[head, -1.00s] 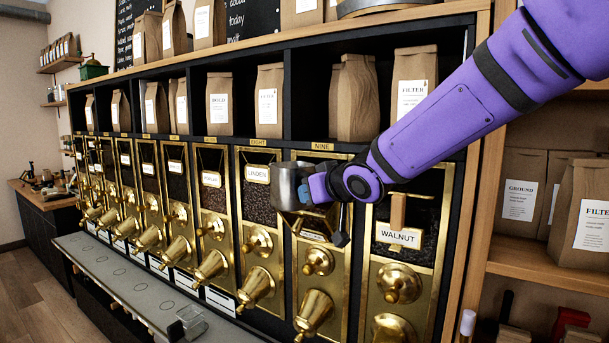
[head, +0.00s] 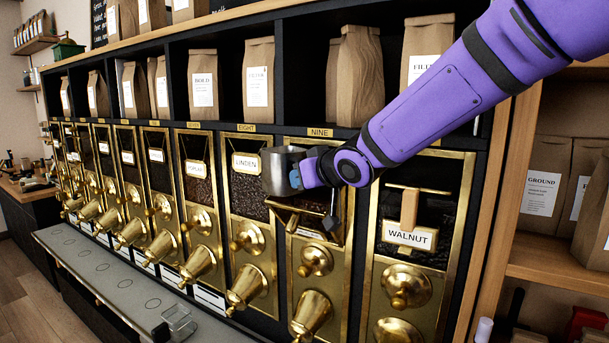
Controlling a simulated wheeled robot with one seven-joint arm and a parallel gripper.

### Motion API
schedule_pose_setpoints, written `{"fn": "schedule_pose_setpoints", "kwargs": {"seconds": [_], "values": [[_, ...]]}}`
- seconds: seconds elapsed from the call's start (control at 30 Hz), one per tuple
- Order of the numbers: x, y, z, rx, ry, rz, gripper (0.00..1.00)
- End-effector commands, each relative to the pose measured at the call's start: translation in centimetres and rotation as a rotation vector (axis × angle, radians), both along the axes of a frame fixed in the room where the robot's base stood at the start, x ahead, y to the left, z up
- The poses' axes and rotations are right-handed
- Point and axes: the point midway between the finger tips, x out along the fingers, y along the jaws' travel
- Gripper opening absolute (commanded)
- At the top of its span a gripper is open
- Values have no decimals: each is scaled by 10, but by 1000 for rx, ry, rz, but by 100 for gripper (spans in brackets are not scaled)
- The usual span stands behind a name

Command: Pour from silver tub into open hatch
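The silver tub (head: 277,172) is at the side of my gripper (head: 298,176), whose blue fingertips are against its right wall. The tub looks about upright, in front of the upper part of the bin under the NINE plate, overlapping the edge of the LINDEN bin. The open hatch (head: 291,206) is a brass-edged flap tilted out from bin NINE, just below and right of the tub. My wrist hides part of the opening. The tub's contents cannot be seen.
The LINDEN bin (head: 248,190) is left of the hatch and the WALNUT bin (head: 410,238) right. Brass knobs and spouts stick out below. Paper bags (head: 355,75) fill the shelf above. A grey counter ledge (head: 110,280) runs along the lower left, with a clear scoop-like holder (head: 178,320).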

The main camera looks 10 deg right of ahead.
Motion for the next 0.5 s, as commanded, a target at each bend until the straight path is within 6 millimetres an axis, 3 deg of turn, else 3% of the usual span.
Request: {"fn": "schedule_pose_setpoints", "kwargs": {"seconds": [0.33,0.5], "values": [[0,0,-23,1,0,0,0],[-1,2,-20,55,26,0,0]]}}
